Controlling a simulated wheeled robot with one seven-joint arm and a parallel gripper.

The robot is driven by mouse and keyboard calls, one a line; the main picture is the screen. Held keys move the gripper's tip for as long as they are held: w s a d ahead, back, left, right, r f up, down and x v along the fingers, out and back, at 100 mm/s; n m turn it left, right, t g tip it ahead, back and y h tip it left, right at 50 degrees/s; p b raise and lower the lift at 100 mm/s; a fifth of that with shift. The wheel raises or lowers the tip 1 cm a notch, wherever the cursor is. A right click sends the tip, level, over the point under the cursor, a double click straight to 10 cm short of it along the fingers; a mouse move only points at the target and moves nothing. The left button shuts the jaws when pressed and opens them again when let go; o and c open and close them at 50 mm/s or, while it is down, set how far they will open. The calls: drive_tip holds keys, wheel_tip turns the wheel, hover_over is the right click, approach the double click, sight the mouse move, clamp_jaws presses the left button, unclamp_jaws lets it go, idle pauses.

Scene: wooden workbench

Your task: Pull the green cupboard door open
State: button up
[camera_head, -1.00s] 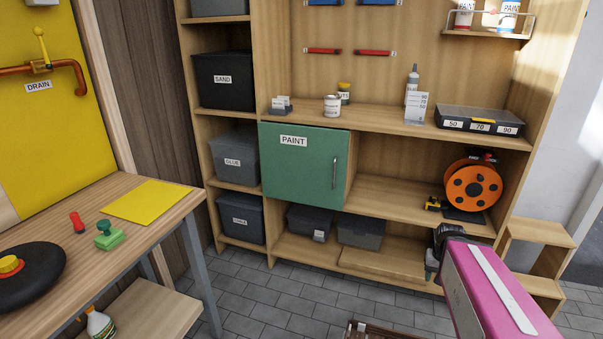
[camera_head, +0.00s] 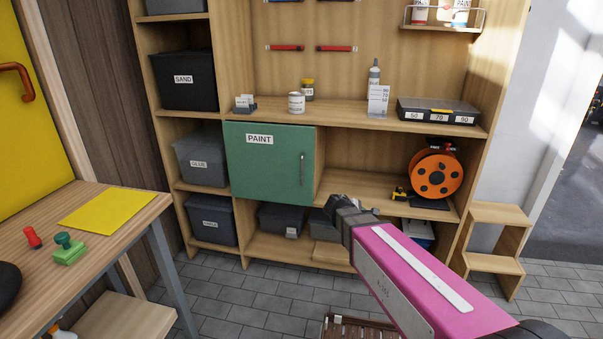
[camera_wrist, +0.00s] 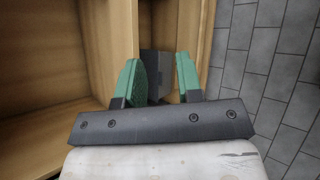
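The green cupboard door (camera_head: 262,163) is labelled PAINT and looks shut in the shelf unit. Its upright metal bar handle (camera_head: 303,169) is near the door's right edge. My gripper (camera_head: 330,207) is in front of the lower shelves, to the right of and below the handle, and apart from it. In the wrist view my gripper (camera_wrist: 157,72) shows two green fingers spread apart with nothing gripped between them. The door and handle do not show in the wrist view.
An orange cable reel (camera_head: 436,174) stands on the shelf right of the cupboard. Grey bins (camera_head: 281,219) sit on the bottom shelf. A wooden table (camera_head: 130,213) is at the left, and a wooden step stool (camera_head: 495,240) at the right.

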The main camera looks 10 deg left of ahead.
drive_tip(key=w+a+r+n+t+y, duration=0.1)
drive_tip(key=a+r+n+t, duration=0.3)
drive_tip(key=a, duration=0.5)
drive_tip(key=w+a+r+n+t+y, duration=0.1)
drive_tip(key=a+r+n+t+y, duration=0.15)
drive_tip(key=a+n, duration=0.6)
drive_tip(key=w+a+r+n+t+y, duration=0.1)
drive_tip(key=a+r+n+t, duration=0.25)
drive_tip(key=a, duration=0.75)
drive_tip(key=shift+h, duration=0.25)
drive_tip(key=w, duration=0.3)
drive_tip(key=w+d, duration=0.1)
drive_tip(key=w, duration=0.2)
drive_tip(key=w+d, duration=0.1)
drive_tip(key=w, duration=0.3)
drive_tip(key=shift+d, duration=0.2)
drive_tip(key=shift+s, duration=0.1)
clamp_jaws()
